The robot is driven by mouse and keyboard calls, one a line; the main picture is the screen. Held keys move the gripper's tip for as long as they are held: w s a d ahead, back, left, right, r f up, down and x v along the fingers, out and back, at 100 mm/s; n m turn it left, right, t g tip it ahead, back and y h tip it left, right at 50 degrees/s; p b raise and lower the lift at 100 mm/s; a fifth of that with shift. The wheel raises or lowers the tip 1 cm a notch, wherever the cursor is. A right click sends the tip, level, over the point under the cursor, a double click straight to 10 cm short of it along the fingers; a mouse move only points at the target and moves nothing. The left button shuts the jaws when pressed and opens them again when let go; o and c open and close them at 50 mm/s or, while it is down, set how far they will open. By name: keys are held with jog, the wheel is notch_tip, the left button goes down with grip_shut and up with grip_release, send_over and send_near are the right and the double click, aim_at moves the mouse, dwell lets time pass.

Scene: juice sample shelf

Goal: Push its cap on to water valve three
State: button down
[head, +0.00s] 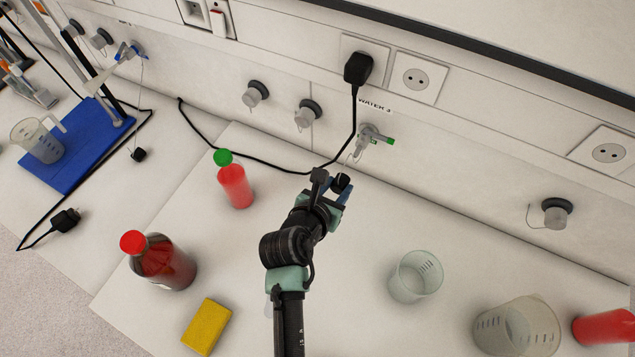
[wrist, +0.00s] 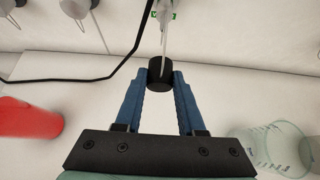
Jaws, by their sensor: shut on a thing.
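Water valve three (head: 370,139) sticks out of the wall panel under the label "WATER 3" (head: 375,104); it is grey with a green lever. In the wrist view the valve (wrist: 165,12) is at the top, with a thin cord running down from it. The black cap (head: 342,182) hangs on this cord. My gripper (head: 337,188) is shut on the cap, below and a little left of the valve. In the wrist view the cap (wrist: 160,71) sits between the blue fingertips, apart from the valve.
A green-capped red bottle (head: 235,185) stands left of my arm, a dark red bottle (head: 165,262) and yellow sponge (head: 206,326) nearer. Clear beakers (head: 415,275) stand right. A black plug (head: 358,68) hangs its cable (head: 352,125) just left of the valve.

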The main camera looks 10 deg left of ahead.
aim_at(355, 155)
jog(key=shift+w+d+b, duration=0.2)
jog(key=shift+w+b, duration=0.2)
jog(key=shift+w, duration=0.1)
jog(key=w+b, duration=0.1)
jog(key=w+d, duration=0.1)
jog(key=w, duration=0.1)
jog(key=shift+w+r+b, duration=0.15)
jog(key=shift+b, duration=0.2)
jog(key=shift+p, duration=0.6)
jog(key=shift+w+d, duration=0.3)
jog(key=shift+w, duration=0.6)
jog(key=shift+w+d, duration=0.3)
jog(key=shift+w, duration=0.6)
dwell(1.0)
jog(key=shift+c, duration=2.2)
grip_release()
